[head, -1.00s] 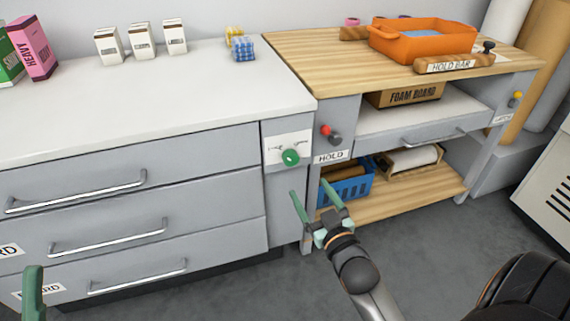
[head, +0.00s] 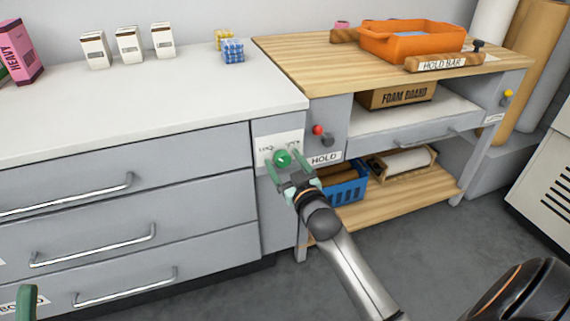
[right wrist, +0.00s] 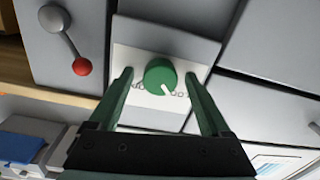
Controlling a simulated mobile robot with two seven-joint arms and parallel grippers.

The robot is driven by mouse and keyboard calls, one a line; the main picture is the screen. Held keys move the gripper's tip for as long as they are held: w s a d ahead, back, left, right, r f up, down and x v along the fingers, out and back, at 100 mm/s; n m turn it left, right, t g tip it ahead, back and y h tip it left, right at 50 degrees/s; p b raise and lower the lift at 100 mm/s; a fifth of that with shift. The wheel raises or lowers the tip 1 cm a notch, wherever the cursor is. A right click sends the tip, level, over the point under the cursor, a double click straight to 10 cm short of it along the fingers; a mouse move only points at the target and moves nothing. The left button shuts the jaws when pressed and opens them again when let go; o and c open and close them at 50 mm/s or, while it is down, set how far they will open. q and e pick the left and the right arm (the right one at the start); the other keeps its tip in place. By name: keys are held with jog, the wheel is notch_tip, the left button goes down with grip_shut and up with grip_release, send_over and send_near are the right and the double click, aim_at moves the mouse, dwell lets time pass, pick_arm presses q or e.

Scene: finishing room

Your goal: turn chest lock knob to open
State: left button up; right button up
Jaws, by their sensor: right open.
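The green round chest lock knob (head: 283,158) sits on a white label plate (head: 265,142) on the narrow grey panel right of the drawers. My right gripper (head: 284,165) is open, its two green fingers reaching toward the plate on either side of the knob. In the right wrist view the knob (right wrist: 159,76) lies between the open fingertips (right wrist: 159,80), with visible gaps on both sides. A white pointer mark on it (right wrist: 167,90) points to the lower right there. The lettering is partly hidden and hard to read. Of my left gripper (head: 28,300), only one green finger shows.
A red-tipped lever (head: 318,130) and a HOLD label (head: 325,158) are close right of the plate. Drawers with bar handles (head: 100,245) are at left. A blue basket (head: 348,190) sits on the lower shelf. An orange tray (head: 410,42) stands on the wooden bench.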

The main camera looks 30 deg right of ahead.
jog(key=shift+c, duration=0.2)
grip_shut()
dwell(0.5)
